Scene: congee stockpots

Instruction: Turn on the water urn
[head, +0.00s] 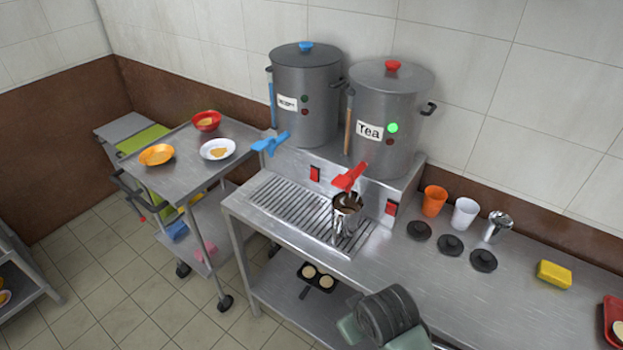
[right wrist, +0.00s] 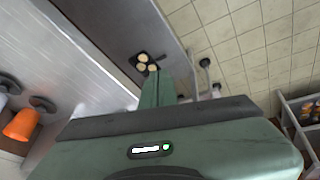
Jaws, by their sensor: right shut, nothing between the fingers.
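The water urn (head: 318,75) is the left grey urn, with a blue lid knob, a blue tap (head: 270,143) and a label too small to read surely. Its two small indicator lamps (head: 305,105) look dark. A red switch (head: 315,173) sits on the steel stand below it. My right gripper shows at the bottom of the head view (head: 385,318), in front of the counter and well below the switch. In the right wrist view its green fingers (right wrist: 166,88) are shut and empty. My left gripper is not in view.
The tea urn (head: 385,105) stands to the right with a bright green lamp and its own red switch (head: 391,207). A metal cup (head: 347,212) with brown contents is under its red tap (head: 349,177). Orange and white cups (head: 464,212) and black lids (head: 450,246) stand further right.

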